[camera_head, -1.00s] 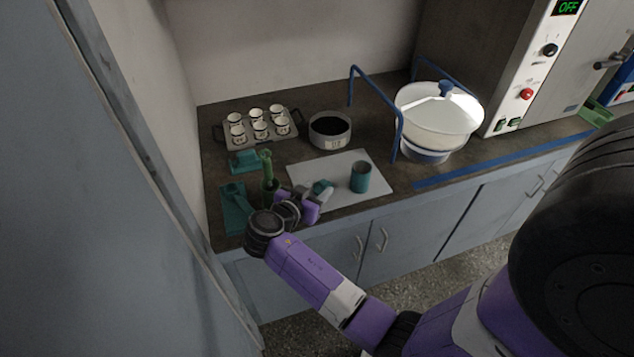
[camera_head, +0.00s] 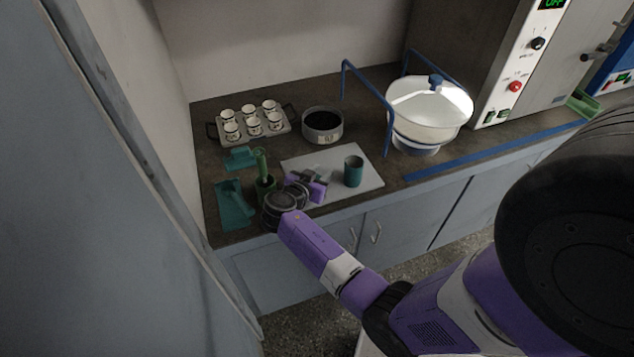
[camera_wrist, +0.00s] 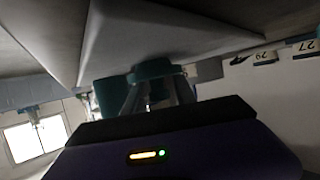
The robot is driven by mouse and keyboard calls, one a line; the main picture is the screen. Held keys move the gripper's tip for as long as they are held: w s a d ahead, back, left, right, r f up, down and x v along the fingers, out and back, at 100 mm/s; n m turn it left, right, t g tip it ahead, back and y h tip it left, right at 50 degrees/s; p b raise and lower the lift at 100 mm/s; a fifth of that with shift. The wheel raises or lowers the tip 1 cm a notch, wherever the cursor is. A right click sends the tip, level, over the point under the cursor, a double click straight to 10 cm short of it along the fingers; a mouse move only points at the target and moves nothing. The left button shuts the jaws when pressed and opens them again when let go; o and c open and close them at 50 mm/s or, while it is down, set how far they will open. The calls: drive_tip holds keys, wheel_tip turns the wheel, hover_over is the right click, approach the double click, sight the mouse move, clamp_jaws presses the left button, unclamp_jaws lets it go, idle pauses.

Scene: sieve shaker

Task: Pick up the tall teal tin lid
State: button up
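The teal lid (camera_wrist: 156,69) shows in the wrist view just ahead of my fingertips, with a narrower teal part between the fingers. My gripper (camera_wrist: 158,88) has its two grey fingers apart, one on each side of it. I cannot tell whether they touch it. In the head view my gripper (camera_head: 318,180) is low over the pale mat (camera_head: 345,199) and mostly hides the lid. The teal tin (camera_head: 353,172) stands upright on the mat, to the right of my gripper; it also shows in the wrist view (camera_wrist: 108,94).
A green upright tool (camera_head: 262,165) and teal trays (camera_head: 234,204) stand close left of my gripper. Behind are a rack of several cups (camera_head: 285,130) and a round dark-filled pan (camera_head: 323,127). A white lidded bowl (camera_head: 428,112) and blue rails (camera_head: 388,125) stand to the right.

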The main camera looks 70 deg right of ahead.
clamp_jaws()
